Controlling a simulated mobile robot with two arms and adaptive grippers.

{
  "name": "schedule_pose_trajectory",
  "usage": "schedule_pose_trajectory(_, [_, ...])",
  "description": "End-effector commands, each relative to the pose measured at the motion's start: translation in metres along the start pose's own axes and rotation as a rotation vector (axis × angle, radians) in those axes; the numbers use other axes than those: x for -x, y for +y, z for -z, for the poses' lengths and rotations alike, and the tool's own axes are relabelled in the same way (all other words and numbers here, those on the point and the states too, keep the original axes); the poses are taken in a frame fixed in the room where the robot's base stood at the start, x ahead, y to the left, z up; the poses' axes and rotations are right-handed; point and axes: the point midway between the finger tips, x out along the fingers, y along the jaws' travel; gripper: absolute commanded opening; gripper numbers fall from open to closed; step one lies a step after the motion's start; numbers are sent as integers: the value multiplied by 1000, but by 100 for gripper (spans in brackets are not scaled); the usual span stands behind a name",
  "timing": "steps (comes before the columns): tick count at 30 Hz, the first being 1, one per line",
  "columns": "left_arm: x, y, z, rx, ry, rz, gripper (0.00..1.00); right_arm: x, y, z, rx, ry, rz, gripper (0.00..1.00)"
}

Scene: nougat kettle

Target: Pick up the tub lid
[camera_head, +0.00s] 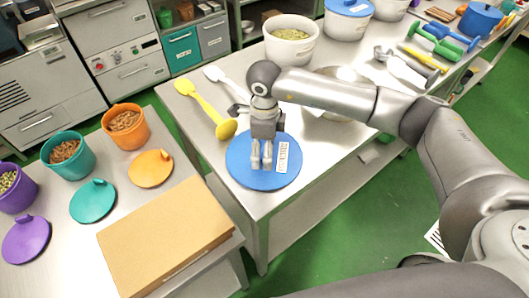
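A round blue tub lid (240,172) with a white printed label lies flat near the front corner of the metal table. My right gripper (261,160) points down over the middle of the lid, its two fingers close together. The fingers hide the lid's middle, so I cannot tell whether they grip a handle there. An open white tub (290,50) with greenish contents stands farther back on the same table. My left gripper is not in view.
A yellow paddle (207,110) and a white utensil (222,80) lie left of my gripper. A metal bowl (345,75) sits partly behind my arm. A lower table holds a cardboard box (165,235), an orange lid (150,169), a teal lid (93,202) and several buckets.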

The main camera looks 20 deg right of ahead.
Motion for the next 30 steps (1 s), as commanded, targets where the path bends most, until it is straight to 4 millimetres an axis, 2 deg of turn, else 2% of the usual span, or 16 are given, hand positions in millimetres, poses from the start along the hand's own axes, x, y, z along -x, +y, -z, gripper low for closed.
schedule_pose_trajectory(5, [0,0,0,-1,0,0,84,0,0,0,0,0,0,88])
schedule_pose_trajectory(15, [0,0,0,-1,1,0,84,0,0,0,0,-1,0,44])
schedule_pose_trajectory(17, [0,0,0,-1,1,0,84,0,0,0,0,-1,1,38])
schedule_pose_trajectory(25, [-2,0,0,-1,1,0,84,4,-1,-1,0,-3,3,38])
schedule_pose_trajectory(30, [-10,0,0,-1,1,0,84,29,-2,-1,0,-4,6,38])
